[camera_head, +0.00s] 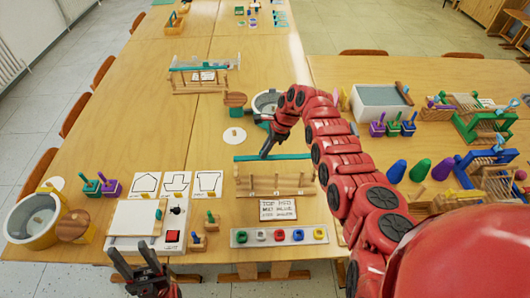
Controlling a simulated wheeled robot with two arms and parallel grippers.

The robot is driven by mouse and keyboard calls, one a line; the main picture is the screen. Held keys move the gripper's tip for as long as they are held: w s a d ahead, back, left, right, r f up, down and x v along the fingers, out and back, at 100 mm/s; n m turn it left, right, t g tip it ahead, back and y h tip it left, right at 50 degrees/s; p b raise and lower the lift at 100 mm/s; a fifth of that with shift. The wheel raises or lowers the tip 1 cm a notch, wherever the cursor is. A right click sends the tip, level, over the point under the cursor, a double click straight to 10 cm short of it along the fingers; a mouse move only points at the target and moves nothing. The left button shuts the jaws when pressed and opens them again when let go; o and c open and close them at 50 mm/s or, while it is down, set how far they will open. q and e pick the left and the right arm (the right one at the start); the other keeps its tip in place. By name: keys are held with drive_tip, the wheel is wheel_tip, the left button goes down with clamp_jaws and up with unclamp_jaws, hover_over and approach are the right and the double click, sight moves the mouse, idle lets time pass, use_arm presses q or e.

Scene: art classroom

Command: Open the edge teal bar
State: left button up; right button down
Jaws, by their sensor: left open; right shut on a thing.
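A long teal bar (290,156) lies across the upper rear of a wooden rack (277,190) with upright pegs in the middle of the table. My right gripper (266,153) comes down from behind and is shut on the bar, left of its middle. The exact contact is too small to see clearly. My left gripper (137,268) is open and empty at the table's front edge, in front of a white panel. Another rack with a teal bar (205,67) stands farther back.
A sign card (278,209) and a grey tray of coloured rings (280,236) lie in front of the rack. A grey-topped pot (266,103) stands behind it. The white panel (132,219) and yellow bucket (36,219) are at left. Coloured cones and racks crowd the right.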

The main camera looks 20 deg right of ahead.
sight(284, 156)
drive_tip(key=c, duration=0.9)
unclamp_jaws()
drive_tip(key=b+v, duration=0.3)
drive_tip(key=v, duration=1.4)
drive_tip(key=shift+d+r, duration=0.15)
